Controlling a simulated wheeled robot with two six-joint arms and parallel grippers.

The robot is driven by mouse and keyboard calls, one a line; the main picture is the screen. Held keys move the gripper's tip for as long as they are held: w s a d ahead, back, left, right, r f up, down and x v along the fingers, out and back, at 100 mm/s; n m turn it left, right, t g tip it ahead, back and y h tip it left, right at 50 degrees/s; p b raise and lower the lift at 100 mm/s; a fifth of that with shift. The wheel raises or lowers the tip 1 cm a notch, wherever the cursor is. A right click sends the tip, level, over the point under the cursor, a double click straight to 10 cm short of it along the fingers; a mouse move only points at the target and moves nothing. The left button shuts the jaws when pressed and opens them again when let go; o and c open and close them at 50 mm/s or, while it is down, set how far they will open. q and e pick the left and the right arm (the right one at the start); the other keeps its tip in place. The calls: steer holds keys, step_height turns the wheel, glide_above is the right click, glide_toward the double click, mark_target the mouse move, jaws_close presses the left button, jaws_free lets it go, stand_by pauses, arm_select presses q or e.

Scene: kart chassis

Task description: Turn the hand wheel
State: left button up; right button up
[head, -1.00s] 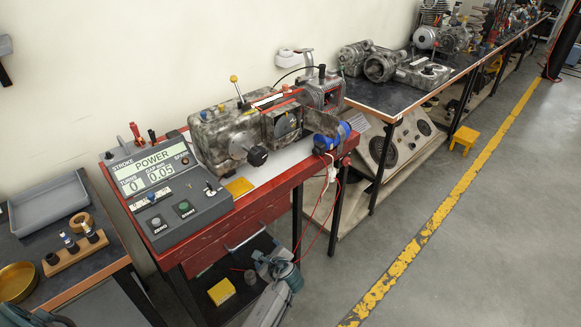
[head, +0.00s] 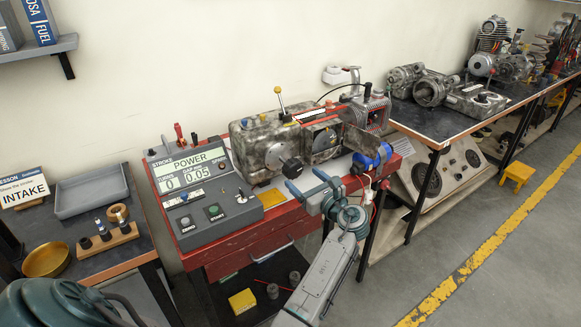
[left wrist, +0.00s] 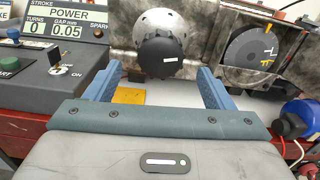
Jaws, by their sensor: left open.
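The hand wheel (head: 292,168) is a black knob with a white mark, on the front of the grey mottled machine (head: 247,150). In the left wrist view the wheel (left wrist: 161,54) is ahead, between and just beyond my finger tips. My left gripper (head: 306,182) is open and empty at the machine's front, close to the wheel; its blue fingers (left wrist: 160,76) stand to either side, apart from it. The console (head: 195,190) reads "POWER", turns 0, gap 0.05. My right gripper is not in view.
A yellow pad (head: 270,198) lies on the red bench (head: 235,240). A side table at left holds a grey tray (head: 92,190) and brass bowl (head: 46,260).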

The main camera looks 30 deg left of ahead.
mark_target(290, 167)
arm_select(q)
steer(key=p+x, duration=0.1)
steer(key=x, duration=0.7)
steer(key=shift+c, duration=0.3)
steer(key=c, duration=0.9)
